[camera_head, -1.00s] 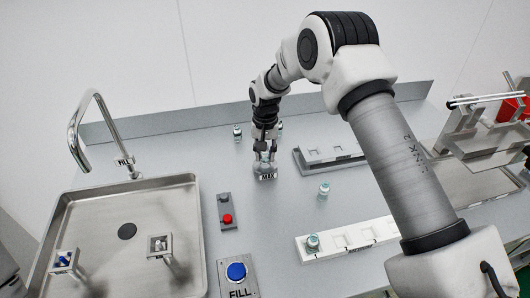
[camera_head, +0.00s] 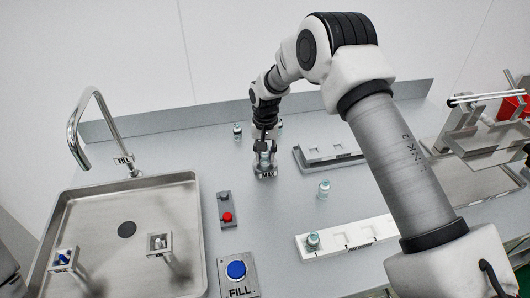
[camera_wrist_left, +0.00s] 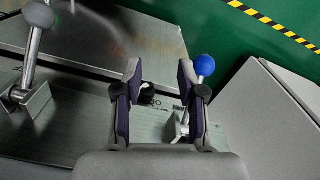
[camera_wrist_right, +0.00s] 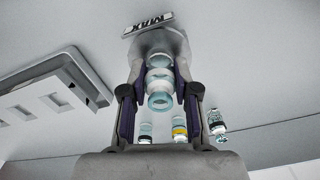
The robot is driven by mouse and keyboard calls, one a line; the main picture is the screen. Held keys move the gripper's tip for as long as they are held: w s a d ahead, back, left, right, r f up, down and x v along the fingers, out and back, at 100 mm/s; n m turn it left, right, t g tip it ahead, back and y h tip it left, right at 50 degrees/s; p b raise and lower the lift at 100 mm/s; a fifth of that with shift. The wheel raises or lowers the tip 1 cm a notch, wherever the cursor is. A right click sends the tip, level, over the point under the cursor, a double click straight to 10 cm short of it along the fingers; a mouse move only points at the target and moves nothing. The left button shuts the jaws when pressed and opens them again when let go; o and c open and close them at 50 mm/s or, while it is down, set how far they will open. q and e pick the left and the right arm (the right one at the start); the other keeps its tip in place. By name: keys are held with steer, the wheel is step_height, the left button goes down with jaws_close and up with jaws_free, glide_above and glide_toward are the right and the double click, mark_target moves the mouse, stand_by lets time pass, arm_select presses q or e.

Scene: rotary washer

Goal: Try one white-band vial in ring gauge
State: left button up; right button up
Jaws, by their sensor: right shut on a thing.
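My right gripper (camera_head: 265,148) is shut on a clear vial at the ring gauge (camera_head: 265,174), near the back middle of the table. In the right wrist view, the held vial (camera_wrist_right: 160,84) sits between my right fingers, with a pale teal rim facing the camera. The gauge (camera_wrist_right: 159,42), with its MAX label, is right beyond it. My left gripper (camera_wrist_left: 159,75) is open and empty in the left wrist view. A loose vial (camera_head: 323,189) stands right of the gauge.
Another vial (camera_head: 312,240) stands in the numbered white rack (camera_head: 345,240). Vials (camera_head: 237,131) stand behind the gauge; one has a yellow band (camera_wrist_right: 180,131). A grey slotted rack (camera_head: 329,157) is at right. A red-button box (camera_head: 227,210), blue FILL button (camera_head: 236,271) and sink (camera_head: 182,205) lie left.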

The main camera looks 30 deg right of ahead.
steer(key=shift+f, duration=0.4)
stand_by(0.3)
steer(key=o, duration=0.9)
step_height(320, 180, up, 12)
stand_by(0.7)
